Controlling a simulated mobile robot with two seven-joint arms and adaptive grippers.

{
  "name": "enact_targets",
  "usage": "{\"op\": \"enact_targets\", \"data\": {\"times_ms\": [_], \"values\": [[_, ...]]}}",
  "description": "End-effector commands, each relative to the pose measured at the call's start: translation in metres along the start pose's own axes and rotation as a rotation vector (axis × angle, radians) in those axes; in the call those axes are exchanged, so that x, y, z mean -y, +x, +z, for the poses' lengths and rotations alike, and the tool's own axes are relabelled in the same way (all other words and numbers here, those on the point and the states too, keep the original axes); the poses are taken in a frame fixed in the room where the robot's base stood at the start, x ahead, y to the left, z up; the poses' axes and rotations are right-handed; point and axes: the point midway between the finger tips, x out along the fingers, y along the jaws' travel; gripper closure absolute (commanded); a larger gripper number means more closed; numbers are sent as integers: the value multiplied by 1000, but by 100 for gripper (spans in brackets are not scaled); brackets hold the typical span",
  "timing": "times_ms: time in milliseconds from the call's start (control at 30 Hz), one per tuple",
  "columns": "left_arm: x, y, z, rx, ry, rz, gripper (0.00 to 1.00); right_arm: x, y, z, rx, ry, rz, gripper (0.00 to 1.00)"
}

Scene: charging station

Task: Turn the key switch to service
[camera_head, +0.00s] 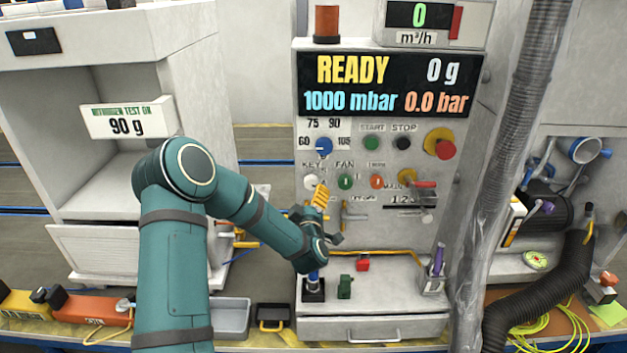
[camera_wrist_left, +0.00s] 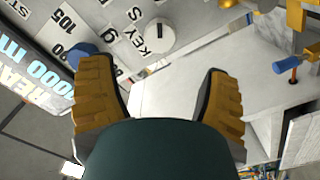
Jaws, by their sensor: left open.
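The key switch (camera_head: 311,182) is a small white round knob under a "KEY" label on the panel, left of the green fan button (camera_head: 345,181). In the left wrist view, the key switch (camera_wrist_left: 159,31) has a short dark pointer mark and sits ahead of the gap between the fingers. My left gripper (camera_head: 309,207) is open and empty, just below the key switch in the head view. Its ochre fingers spread wide in the left wrist view (camera_wrist_left: 158,78) and appear apart from the knob. The label's position words are too small to read. My right gripper is not in view.
A blue knob (camera_head: 323,146) sits above the key switch; it is close to one finger in the wrist view (camera_wrist_left: 84,50). A red-handled lever (camera_head: 424,185) and a red-yellow stop button (camera_head: 441,144) are farther right. Small blocks (camera_head: 345,285) stand on the shelf below.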

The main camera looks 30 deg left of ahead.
Motion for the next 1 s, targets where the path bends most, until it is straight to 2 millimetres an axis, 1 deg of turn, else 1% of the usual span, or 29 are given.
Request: {"op": "enact_targets", "data": {"times_ms": [33,300,500,700,967,1000], "values": [[0,11,-1,-3,-1,-1,23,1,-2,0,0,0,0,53],[0,60,0,0,1,-1,23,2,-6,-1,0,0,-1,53],[0,84,1,2,0,-1,23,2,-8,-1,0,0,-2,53],[0,94,0,2,1,0,23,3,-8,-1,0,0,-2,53],[0,94,1,3,1,0,23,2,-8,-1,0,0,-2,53],[0,94,1,3,1,0,29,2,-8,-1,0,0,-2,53]]}}
